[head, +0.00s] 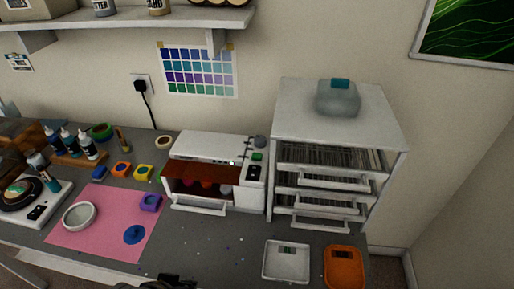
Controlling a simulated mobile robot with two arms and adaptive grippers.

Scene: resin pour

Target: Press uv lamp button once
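The UV lamp looks to be the white box-shaped unit (215,147) at the middle of the bench. Its front is open, showing a reddish interior with several small items, and a white flap (199,208) sits low at the front. At its right end are a green button (257,156), a black switch or panel (254,173) and a grey knob (261,141). A dark part, probably the tip of my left gripper (168,284), shows at the bottom edge, well in front of the lamp; its fingers are not clear. My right gripper is not in view.
A white drawer cabinet (338,120) stands close right of the lamp. A white tray (287,261) and an orange tray (344,267) lie in front. A pink mat (95,243) with a round white dish and small moulds lies left. Bench space before the lamp is mostly clear.

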